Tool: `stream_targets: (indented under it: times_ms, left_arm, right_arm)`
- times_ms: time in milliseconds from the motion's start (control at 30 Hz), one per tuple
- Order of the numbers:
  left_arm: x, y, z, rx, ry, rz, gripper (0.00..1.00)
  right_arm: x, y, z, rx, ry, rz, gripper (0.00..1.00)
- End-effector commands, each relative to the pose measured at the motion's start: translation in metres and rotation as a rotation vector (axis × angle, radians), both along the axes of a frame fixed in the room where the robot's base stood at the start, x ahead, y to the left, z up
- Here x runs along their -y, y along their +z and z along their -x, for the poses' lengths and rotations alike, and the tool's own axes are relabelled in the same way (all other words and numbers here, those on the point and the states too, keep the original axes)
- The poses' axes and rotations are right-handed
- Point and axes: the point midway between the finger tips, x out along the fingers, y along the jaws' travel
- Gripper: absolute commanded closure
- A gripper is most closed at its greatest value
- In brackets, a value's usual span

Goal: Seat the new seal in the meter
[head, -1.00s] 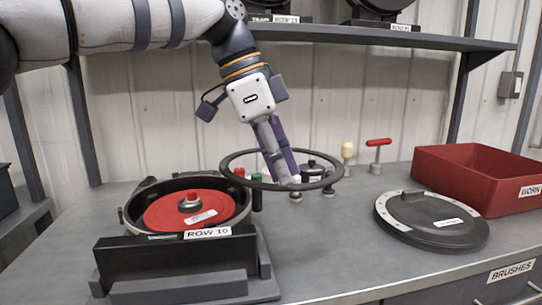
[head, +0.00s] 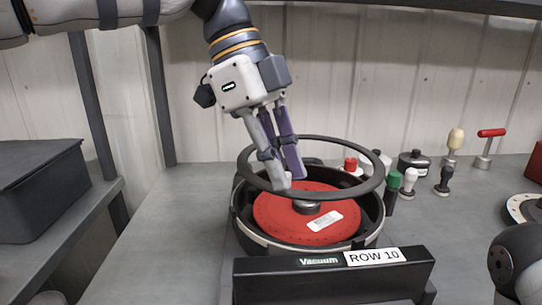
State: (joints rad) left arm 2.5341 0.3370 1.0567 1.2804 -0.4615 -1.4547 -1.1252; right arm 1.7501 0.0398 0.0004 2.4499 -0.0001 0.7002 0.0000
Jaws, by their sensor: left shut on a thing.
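The new seal is a thin dark ring (head: 378,178). In the head view the ring overlaps the open meter's far part. It appears to be above the meter, though the exact gap is hard to tell. The meter (head: 240,228) is a round black housing with a red disc (head: 275,222) inside, a dark hub (head: 306,208) and a white label. The ring and fingers hide part of the disc and the housing's far rim. My right gripper is not in view.
A black block (head: 320,275) labelled ROW 10 stands in front of the meter. The round lid (head: 522,208) is at the right edge. A dark bin (head: 40,195) sits left.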

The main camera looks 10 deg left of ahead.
Motion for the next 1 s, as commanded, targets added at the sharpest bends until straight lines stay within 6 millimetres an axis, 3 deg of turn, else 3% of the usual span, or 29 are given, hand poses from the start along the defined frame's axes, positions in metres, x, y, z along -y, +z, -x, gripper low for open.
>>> stream_targets:
  times_ms: [167, 400, 600, 1000]
  left_arm:
    - [0.001, -0.006, 0.002, -0.002, -0.017, 0.001, 1.00]
    - [0.001, -0.038, 0.001, -0.009, -0.015, 0.002, 1.00]
    - [0.002, -0.051, 0.002, 0.001, -0.014, 0.001, 1.00]
    - [0.001, -0.058, 0.002, 0.002, -0.014, 0.002, 1.00]
  right_arm:
    - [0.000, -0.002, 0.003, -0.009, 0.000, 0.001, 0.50]
    - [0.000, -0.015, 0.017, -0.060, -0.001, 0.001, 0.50]
    - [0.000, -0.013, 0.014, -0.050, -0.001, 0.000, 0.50]
    - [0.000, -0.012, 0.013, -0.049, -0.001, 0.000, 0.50]
